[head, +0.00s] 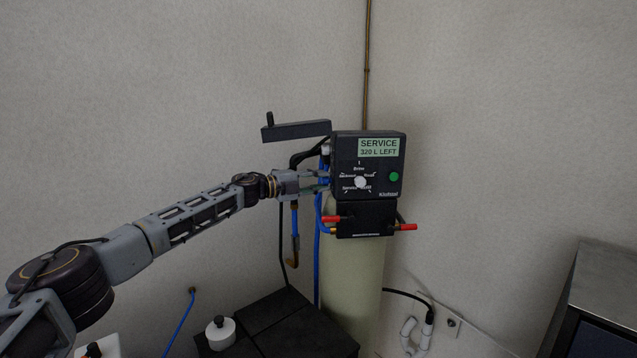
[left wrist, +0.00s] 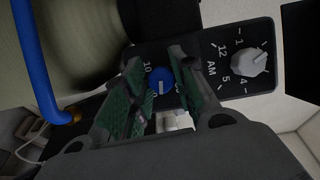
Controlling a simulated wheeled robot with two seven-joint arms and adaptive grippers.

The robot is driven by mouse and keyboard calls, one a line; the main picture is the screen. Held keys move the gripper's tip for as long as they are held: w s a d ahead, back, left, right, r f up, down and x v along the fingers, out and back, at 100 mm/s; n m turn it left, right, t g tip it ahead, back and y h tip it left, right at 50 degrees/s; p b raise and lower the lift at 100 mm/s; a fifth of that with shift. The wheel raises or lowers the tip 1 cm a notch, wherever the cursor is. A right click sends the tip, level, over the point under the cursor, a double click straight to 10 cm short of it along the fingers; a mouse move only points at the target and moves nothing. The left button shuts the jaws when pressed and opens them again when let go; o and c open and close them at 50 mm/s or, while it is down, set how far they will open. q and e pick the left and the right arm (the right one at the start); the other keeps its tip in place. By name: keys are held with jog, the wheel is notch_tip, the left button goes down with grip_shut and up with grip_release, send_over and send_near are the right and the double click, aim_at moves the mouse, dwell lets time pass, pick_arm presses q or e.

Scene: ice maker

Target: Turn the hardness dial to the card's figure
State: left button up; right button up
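The valve head (head: 350,150) is a dark box with a lit display reading SERVICE 320 L LEFT and a white front knob (head: 360,182). In the left wrist view, a blue dial (left wrist: 159,79) with a white pointer line sits on a dark side panel with partly hidden figures; 10 is legible. My left gripper (head: 322,182) is at the left side of the box. In the left wrist view its green-padded fingers (left wrist: 157,66) stand apart on either side of the blue dial, with a gap visible. I see no card. My right gripper is out of view.
A grey knob (left wrist: 249,62) with clock figures and AM is close right of the fingers. A pale tank (head: 352,275) stands below the box. Red-handled levers (head: 407,227) and a blue hose (head: 318,255) are nearby. A dark arm-like bar (head: 297,131) juts out at upper left.

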pick_arm(q)
jog(key=o, duration=0.4)
jog(key=shift+c, duration=0.2)
jog(key=shift+s+a, duration=0.1)
jog(key=shift+a, duration=0.1)
jog(key=v, duration=1.1)
jog(key=shift+s+a, duration=0.2)
jog(key=shift+a, duration=0.05)
jog(key=shift+f, duration=0.1)
